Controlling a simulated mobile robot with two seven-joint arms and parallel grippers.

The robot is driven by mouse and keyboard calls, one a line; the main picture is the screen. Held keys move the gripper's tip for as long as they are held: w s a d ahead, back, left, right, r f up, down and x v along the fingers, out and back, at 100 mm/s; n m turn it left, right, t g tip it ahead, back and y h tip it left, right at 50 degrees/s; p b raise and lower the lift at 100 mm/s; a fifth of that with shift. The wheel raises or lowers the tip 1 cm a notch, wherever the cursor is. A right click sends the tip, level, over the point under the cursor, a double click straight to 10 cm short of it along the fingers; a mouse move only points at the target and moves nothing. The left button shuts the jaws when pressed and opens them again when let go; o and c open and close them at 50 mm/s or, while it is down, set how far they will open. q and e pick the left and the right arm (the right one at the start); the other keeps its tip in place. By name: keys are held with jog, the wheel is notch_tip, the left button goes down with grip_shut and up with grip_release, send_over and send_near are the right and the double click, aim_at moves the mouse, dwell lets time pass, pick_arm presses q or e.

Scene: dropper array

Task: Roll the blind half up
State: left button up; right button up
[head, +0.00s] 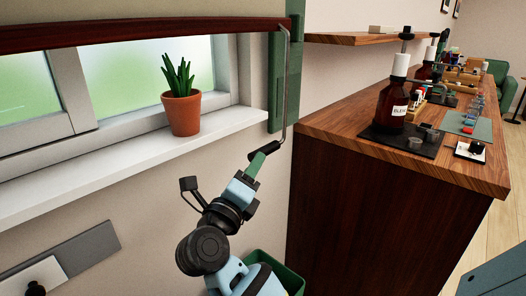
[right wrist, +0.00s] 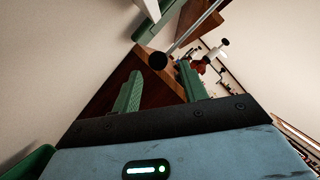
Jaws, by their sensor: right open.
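The blind (head: 100,8) hangs at the top left in the head view, with its dark red-brown bottom rail (head: 140,34) above the visible window panes. A thin grey crank rod (head: 286,95) hangs beside the window and bends at its lower end to a black knob (head: 270,147). My right gripper (head: 258,160) is just below the knob, its green fingers pointing up at it. In the right wrist view the fingers (right wrist: 160,74) are open and the black knob (right wrist: 158,61) shows between or just beyond their tips; contact cannot be told. My left gripper is out of view.
A potted plant (head: 183,112) stands on the white windowsill (head: 120,160). A wooden counter (head: 360,138) with bottles and small items is close on the right. A green bin (head: 286,276) is below my right arm. A grey plate (head: 90,245) is on the wall at lower left.

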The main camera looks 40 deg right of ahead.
aim_at(263, 151)
jog(key=x, duration=0.6)
jog(key=shift+w+d+r, duration=0.1)
jog(key=shift+d, duration=0.2)
grip_shut()
